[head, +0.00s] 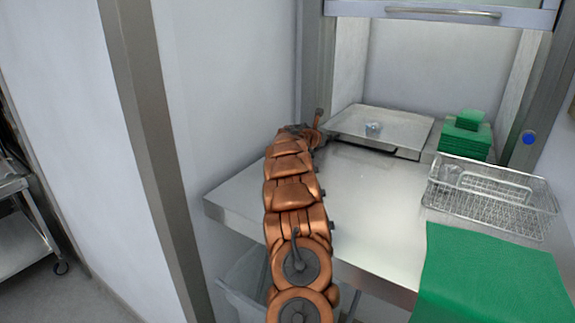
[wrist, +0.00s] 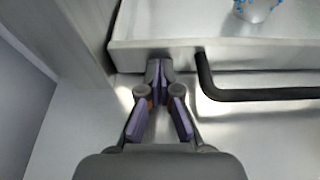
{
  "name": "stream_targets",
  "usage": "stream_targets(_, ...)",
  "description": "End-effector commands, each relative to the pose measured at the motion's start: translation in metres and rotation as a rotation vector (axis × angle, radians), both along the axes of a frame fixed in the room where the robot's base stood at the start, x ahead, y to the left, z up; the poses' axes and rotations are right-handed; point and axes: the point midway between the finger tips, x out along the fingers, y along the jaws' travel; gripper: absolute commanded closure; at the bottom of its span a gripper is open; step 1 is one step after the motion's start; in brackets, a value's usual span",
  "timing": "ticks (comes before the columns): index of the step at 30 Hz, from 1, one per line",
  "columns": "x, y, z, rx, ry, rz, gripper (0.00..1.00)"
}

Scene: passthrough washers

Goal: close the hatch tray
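The hatch tray (head: 405,127) is a flat, pale metal tray lying in the opening at the back of the counter. A small clear cup with blue marks (head: 373,128) stands on it. In the wrist view the tray's front wall (wrist: 150,57) crosses the top, with a dark bar handle (wrist: 265,94) on it. My gripper (wrist: 160,68) has its fingertips together with nothing seen between them. The tips are at the tray's front wall, left of the handle; I cannot tell whether they touch. In the head view my arm largely hides the gripper.
A hatch door with a bar handle (head: 442,12) is raised above the opening. Green stacked cloths (head: 466,138) stand right of the tray. A wire basket (head: 490,195) and green mat (head: 490,275) lie on the right of the counter (head: 365,205). A frame post stands close on the left.

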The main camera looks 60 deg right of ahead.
Motion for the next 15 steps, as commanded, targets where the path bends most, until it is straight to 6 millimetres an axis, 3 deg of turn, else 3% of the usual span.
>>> stream_targets(8,-0.005,-0.002,0.009,-0.014,0.000,-0.003,1.00)
stream_targets(15,0.000,0.009,0.010,-0.017,0.000,0.001,1.00)
